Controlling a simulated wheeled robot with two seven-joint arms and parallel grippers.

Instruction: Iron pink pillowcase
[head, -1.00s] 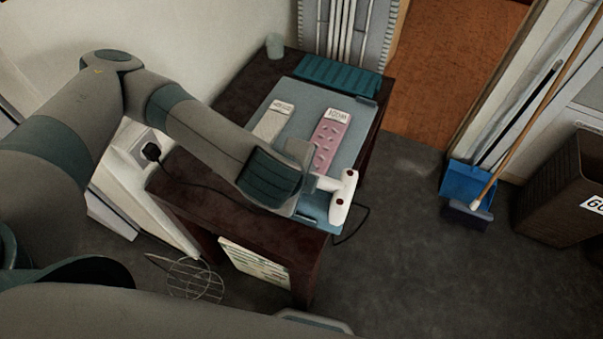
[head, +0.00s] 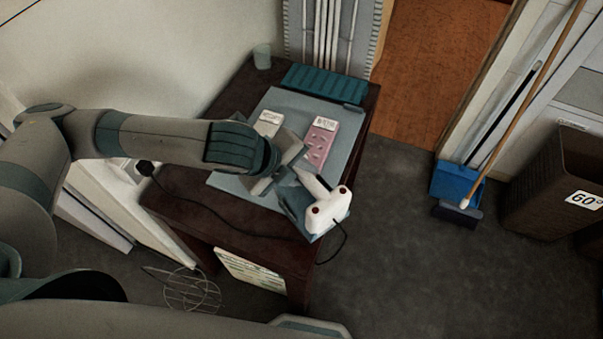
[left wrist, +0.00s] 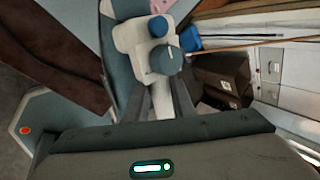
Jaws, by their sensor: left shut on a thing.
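The pink pillowcase (head: 318,148) lies flat, folded into a narrow strip, on the grey-blue ironing mat (head: 345,118). A small label is at its far end. My left gripper (head: 296,172) is shut on the white iron (head: 328,213), near the mat's front right corner and on the near side of the pillowcase. The left wrist view shows the iron (left wrist: 140,36) between my fingers (left wrist: 150,102), with blue dials on it. I cannot tell whether the iron's blue sole touches the mat. My right gripper is out of view.
A pale folded cloth (head: 268,126) lies left of the pillowcase, partly hidden by my gripper. A teal ribbed tray (head: 322,82) and a cup (head: 262,56) stand at the back of the dark table (head: 180,205). The iron's cord trails off the table. Brown bins (head: 550,190) stand right.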

